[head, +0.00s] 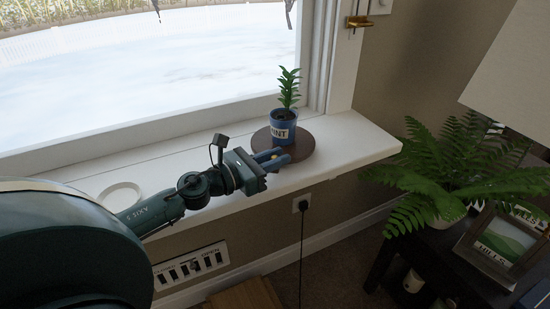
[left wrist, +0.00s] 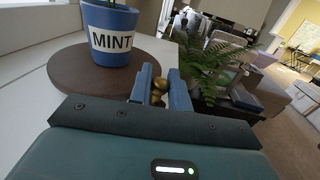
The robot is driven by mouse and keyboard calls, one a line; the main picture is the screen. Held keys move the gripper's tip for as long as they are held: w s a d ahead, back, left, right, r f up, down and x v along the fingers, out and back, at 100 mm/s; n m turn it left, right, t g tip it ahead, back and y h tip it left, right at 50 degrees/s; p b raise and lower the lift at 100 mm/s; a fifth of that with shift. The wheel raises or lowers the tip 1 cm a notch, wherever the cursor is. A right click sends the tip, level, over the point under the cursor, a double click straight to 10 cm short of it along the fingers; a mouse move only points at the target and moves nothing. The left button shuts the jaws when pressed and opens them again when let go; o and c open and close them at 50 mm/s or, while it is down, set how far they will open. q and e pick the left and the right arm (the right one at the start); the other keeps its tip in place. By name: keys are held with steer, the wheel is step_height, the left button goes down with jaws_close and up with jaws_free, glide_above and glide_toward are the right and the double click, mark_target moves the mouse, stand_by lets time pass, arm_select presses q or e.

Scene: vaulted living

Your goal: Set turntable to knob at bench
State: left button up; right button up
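The turntable is a round dark brown disc (head: 305,150) on the white windowsill bench; it also shows in the left wrist view (left wrist: 90,80). A blue pot labelled MINT (head: 283,126) with a green plant stands on it. My left gripper (head: 279,156) is at the disc's near edge. In the left wrist view, its two blue fingers (left wrist: 160,86) stand apart on either side of a small gold knob (left wrist: 157,97). The knob nearly fills the gap; whether both fingers press on it is unclear. My right gripper is not in view.
A white round dish (head: 120,196) lies on the sill (head: 345,142) left of my left gripper. A fern (head: 440,180) and framed picture (head: 503,240) stand on a dark table at right.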

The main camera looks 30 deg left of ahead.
arm_select(q)
steer(key=o, duration=0.3)
steer(key=shift+s, duration=0.15)
steer(key=b+v, duration=0.2)
steer(key=v, duration=1.1)
